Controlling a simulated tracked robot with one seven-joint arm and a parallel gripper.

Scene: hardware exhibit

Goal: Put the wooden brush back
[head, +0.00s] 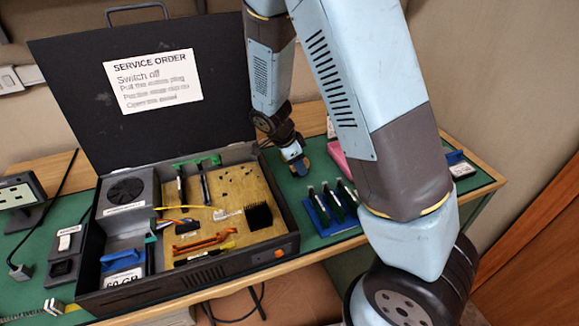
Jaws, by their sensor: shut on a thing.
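My gripper (293,153) is at the back of the green mat, right of the open black case, pointing down and seen small. It is shut on a tan wooden piece that looks like the wooden brush (301,168). Only the lower part of the brush shows below the jaws. I cannot tell whether it touches the mat or hangs just above it. Its bristles cannot be made out.
The open black case (195,290) holds a fan unit, boards and cables, its lid (80,75) upright. A blue rack (345,226) of green cards stands in front of my gripper. A pink item (340,158) is partly behind my arm. A switch box (66,250) stands left.

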